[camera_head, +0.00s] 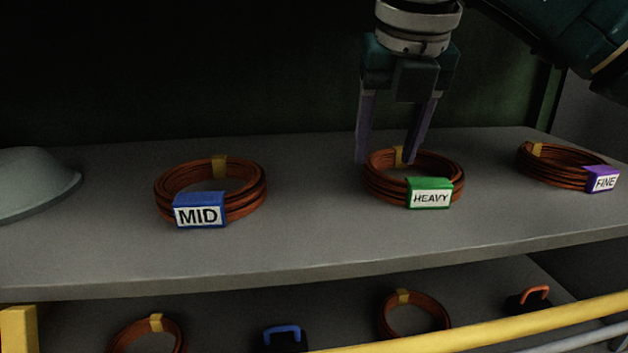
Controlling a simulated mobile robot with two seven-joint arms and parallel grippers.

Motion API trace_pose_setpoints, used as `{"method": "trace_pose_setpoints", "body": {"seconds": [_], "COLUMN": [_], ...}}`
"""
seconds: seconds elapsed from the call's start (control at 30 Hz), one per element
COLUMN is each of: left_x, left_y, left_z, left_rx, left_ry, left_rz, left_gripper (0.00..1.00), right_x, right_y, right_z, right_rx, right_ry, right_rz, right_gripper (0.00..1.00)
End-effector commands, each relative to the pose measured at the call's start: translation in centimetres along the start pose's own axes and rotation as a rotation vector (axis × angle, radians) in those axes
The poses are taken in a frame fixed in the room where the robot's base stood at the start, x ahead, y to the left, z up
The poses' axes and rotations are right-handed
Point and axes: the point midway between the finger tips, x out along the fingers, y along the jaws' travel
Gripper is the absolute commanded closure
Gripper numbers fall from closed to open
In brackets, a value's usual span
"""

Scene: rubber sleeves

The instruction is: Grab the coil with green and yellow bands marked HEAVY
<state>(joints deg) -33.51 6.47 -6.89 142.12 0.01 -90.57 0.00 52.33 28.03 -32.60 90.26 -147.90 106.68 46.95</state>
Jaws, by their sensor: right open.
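The coil marked HEAVY (376,188) lies flat on the grey shelf, right of the middle. It is a ring of copper-brown wire with a green band and label at its front and a yellow band at its back. My right gripper (387,161) points down over the back of this coil, with its fingers apart. One fingertip is by the coil's back left side, the other over or inside the ring near the yellow band. I cannot tell whether they touch the wire. My left gripper is not in view.
The coil marked MID (260,190) lies to the left, the coil marked FINE (550,168) to the right. A pale dome-shaped object (35,180) stands at the far left. The lower shelf holds more coils (440,312), below the upper shelf's front edge. A yellow rail (500,328) crosses in front.

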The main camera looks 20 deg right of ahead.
Motion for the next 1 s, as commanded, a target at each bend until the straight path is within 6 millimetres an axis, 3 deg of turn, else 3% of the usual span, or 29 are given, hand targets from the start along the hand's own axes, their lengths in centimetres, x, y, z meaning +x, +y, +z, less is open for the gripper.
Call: {"method": "trace_pose_setpoints", "body": {"seconds": [0.1, 0.37, 0.57, 0.8, 1.0], "left_x": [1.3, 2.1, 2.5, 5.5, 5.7], "left_y": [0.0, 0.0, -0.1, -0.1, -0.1], "left_z": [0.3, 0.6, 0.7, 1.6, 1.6], "left_rx": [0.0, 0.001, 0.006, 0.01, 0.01], "left_ry": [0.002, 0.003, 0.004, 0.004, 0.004], "left_rz": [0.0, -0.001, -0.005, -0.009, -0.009], "left_gripper": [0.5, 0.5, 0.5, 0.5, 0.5], "right_x": [1.0, 1.7, 2.0, 6.4, 7.0], "right_y": [0.1, 0.1, 0.1, 0.1, 0.1], "right_z": [1.6, 4.0, 4.6, 4.4, 4.6], "right_rx": [0.002, 0.0, -0.001, 0.0, -0.003], "right_ry": [0.0, -0.001, 0.0, 0.002, -0.001], "right_rz": [0.003, 0.004, 0.003, 0.004, 0.003], "right_gripper": [0.43, 0.43, 0.43, 0.43, 0.43]}}
